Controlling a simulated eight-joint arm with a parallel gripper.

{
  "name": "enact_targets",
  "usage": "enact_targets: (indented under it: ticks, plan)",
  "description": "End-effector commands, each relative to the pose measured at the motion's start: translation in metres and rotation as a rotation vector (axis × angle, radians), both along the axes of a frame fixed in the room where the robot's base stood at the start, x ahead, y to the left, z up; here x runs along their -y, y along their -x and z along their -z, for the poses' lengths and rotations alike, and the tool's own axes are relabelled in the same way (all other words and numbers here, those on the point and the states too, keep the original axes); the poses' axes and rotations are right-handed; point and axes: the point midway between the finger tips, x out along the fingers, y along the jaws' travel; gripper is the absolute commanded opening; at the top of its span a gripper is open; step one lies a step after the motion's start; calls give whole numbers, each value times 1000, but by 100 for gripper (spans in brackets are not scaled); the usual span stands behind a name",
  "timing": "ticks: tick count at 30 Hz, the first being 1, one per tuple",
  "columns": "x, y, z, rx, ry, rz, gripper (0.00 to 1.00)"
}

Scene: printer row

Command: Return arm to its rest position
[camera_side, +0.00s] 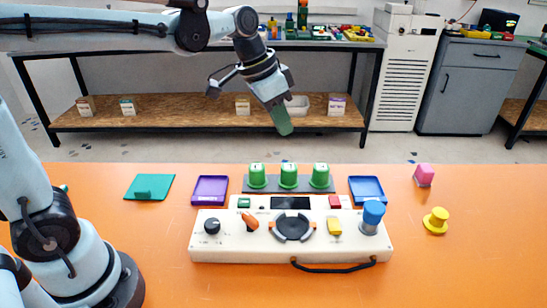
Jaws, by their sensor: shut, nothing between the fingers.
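My gripper (283,122) hangs in the air above the far side of the orange table, pointing down and slightly right. Its green-tipped fingers are together with nothing between them. My arm reaches in from the upper left. Below the gripper, apart from it, a row of green cylinders (288,175) stands on a dark plate. A white control box (275,255) with knobs and buttons lies in front of them.
On the orange table (470,270) are a green plate (160,181), a purple tray (209,200), a blue tray (367,200), a blue cylinder (372,215), a pink block (424,175) and a yellow spool (436,220). A shelf bench (205,110) stands behind. The front right is clear.

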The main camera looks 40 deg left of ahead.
Motion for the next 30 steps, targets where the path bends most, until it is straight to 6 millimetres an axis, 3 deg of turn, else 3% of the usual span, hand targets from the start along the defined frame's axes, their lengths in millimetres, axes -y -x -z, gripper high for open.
enact_targets:
  ticks: [6, 15, 21, 30]
  plan:
    - [-20, 51, 9, 90, -11, -173, 0]
    - [-41, 105, 39, 215, -2, -366, 0]
    - [-47, 118, 52, 255, 5, -421, 0]
    - [-48, 119, 53, 260, 7, -426, 0]
